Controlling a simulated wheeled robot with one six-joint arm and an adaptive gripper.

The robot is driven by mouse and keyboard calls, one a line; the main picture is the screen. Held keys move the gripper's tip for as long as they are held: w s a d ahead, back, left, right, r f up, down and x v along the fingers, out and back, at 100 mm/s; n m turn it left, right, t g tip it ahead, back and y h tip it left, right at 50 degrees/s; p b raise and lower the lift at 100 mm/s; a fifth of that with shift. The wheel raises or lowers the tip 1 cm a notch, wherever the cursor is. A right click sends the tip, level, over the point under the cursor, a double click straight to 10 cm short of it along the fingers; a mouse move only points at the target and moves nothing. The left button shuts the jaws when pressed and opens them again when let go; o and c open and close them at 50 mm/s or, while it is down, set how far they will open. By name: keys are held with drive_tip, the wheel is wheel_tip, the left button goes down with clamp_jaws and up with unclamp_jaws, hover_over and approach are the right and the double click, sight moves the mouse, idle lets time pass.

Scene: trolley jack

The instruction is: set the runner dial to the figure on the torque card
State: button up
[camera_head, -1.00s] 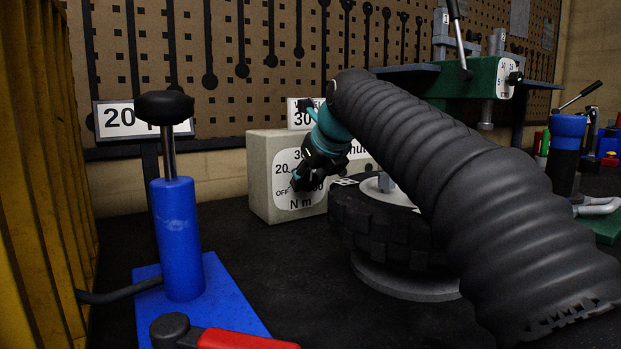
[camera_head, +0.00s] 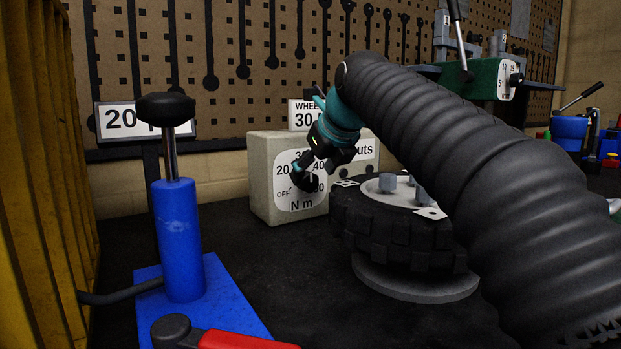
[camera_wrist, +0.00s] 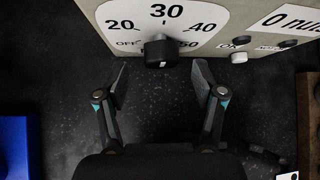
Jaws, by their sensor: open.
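The runner box (camera_head: 262,175) is a pale box with a white dial face marked OFF, 20, 30, 40, 50 and N m. Its runner dial (camera_wrist: 160,50) is a black knob, below the 30 in the wrist view; its setting is not clear. The torque card (camera_head: 303,112) stands behind the box top and reads "WHEEL" and 30, its right part hidden by my gripper. My gripper (camera_head: 308,174) is at the dial face in the head view. In the wrist view my open gripper (camera_wrist: 160,72) has its fingers apart, one each side of the knob and slightly short of it.
A tyre with a hub and studs (camera_head: 395,225) stands right of the box. A blue jack (camera_head: 178,240) with a black-topped post is at left, beside a yellow ribbed wall (camera_head: 40,170). Another card (camera_head: 115,119) reads 20. Small buttons (camera_wrist: 240,57) sit right of the knob.

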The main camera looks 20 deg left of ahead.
drive_tip(key=v, duration=0.8)
drive_tip(key=shift+s+d+r, duration=0.15)
drive_tip(key=shift+r, duration=0.15)
drive_tip(key=shift+d, duration=0.1)
